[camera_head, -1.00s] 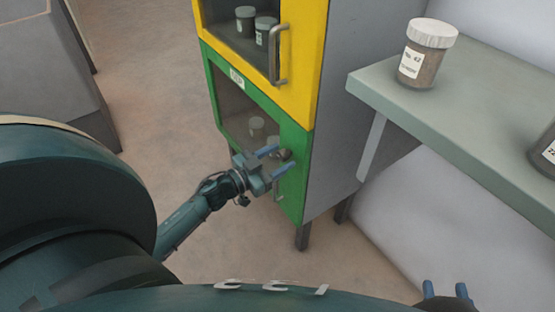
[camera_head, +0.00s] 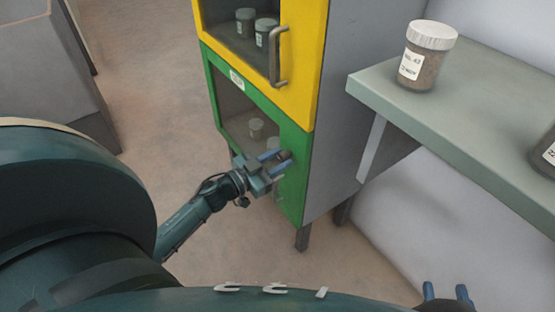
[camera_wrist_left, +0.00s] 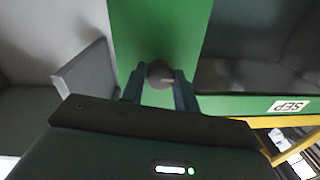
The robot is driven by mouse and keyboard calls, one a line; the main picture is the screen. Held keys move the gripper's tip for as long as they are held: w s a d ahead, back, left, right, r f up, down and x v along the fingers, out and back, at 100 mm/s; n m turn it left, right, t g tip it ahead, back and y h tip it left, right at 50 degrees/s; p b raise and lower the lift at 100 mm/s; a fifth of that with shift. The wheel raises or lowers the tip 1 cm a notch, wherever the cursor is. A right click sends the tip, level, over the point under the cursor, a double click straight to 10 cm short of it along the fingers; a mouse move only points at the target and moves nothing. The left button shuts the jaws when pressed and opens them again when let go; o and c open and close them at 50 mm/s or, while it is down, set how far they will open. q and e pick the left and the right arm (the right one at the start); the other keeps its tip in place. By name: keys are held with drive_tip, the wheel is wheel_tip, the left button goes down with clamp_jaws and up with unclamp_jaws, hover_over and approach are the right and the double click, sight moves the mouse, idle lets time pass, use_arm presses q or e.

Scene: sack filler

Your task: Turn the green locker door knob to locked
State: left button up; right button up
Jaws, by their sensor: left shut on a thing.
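The green locker door (camera_head: 294,140) is the lower door of the cabinet, with a dark window and jars behind it. My left gripper (camera_head: 279,161) is at the right side of this door. In the left wrist view, the round dark knob (camera_wrist_left: 160,74) sits on the green door panel (camera_wrist_left: 160,28), between the two fingers of my left gripper (camera_wrist_left: 159,90), which is shut on it. In the head view the knob is largely hidden by the fingers. The door looks closed. My right gripper (camera_head: 447,292) shows only its blue fingertips at the bottom edge, standing apart.
A yellow locker door (camera_head: 303,70) with a bar handle (camera_head: 279,57) is above the green one. A grey-green shelf (camera_head: 460,125) at right carries a white-lidded jar (camera_head: 427,55) and a second jar at the edge. Floor left of the cabinet is clear.

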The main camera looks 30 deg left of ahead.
use_arm(q)
drive_tip(key=shift+m, duration=0.3)
drive_tip(key=m, duration=0.3)
drive_tip(key=shift+m, duration=0.4)
drive_tip(key=m, duration=0.4)
drive_tip(key=shift+f+m+b, duration=0.1)
drive_tip(key=shift+m+b, duration=0.2)
drive_tip(key=shift+b, duration=0.1)
drive_tip(key=m+b, duration=0.1)
drive_tip(key=m, duration=0.3)
drive_tip(key=shift+m, duration=0.3)
drive_tip(key=shift+m+h+b, duration=0.4)
drive_tip(key=shift+m, duration=0.8)
drive_tip(key=shift+a+m+b, duration=0.1)
drive_tip(key=shift+m+b, duration=0.2)
drive_tip(key=shift+m, duration=0.7)
use_arm(e)
drive_tip(key=shift+a+n+t+y, duration=0.55)
drive_tip(key=shift+n+t+y, duration=0.15)
drive_tip(key=shift+t+y, duration=0.2)
use_arm(q)
drive_tip(key=shift+m, duration=0.3)
use_arm(e)
drive_tip(key=shift+r, duration=0.15)
